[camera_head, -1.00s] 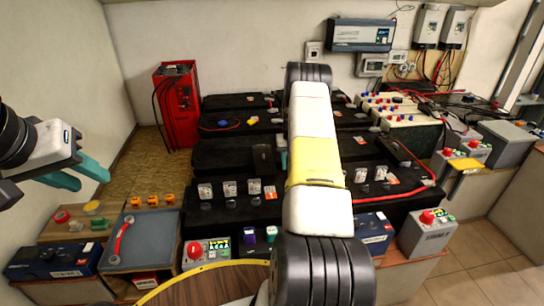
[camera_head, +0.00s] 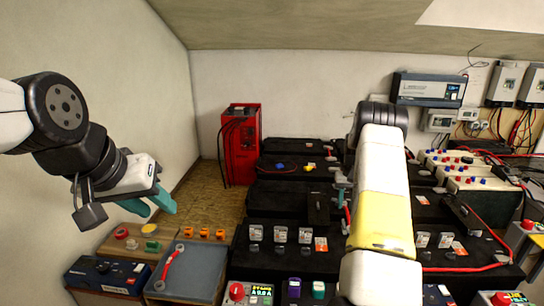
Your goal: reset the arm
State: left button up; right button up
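My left gripper (camera_head: 149,204) hangs in the air at the left, above the workbench. Its two teal fingers are apart with nothing between them. My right arm (camera_head: 384,195) rises through the right of the middle, with white and yellow links and a black joint at its far end.
Black batteries (camera_head: 285,205) fill the middle. A red cabinet (camera_head: 240,145) stands behind. A grey case (camera_head: 190,272) with a red handle, a blue box (camera_head: 105,275) and orange pieces (camera_head: 204,233) lie below my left gripper. Inverters (camera_head: 428,89) hang on the back wall.

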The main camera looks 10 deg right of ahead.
jog(key=s+a+r+t, duration=0.1)
jog(key=s+a+r, duration=0.3)
jog(key=r, duration=0.5)
jog(key=s+a+r+n+t, duration=0.1)
jog(key=s+a+r, duration=0.2)
jog(key=a+r, duration=0.4)
jog(key=s+a+r+t, duration=0.1)
jog(key=s+a+r, duration=0.25)
jog(key=r, duration=0.65)
jog(key=s+a+r+n+t+y, duration=0.1)
jog(key=s+a+r, duration=0.25)
jog(key=s, duration=0.25)
jog(key=s+a+r+t, duration=0.1)
jog(key=s+a+r, duration=0.25)
jog(key=s, duration=0.25)
jog(key=s+a+f, duration=0.1)
jog(key=s+a, duration=0.2)
jog(key=s, duration=0.3)
jog(key=s+a+f+n+t+y, duration=0.1)
jog(key=s+a, duration=0.2)
jog(key=s, duration=0.4)
jog(key=shift+s, duration=0.3)
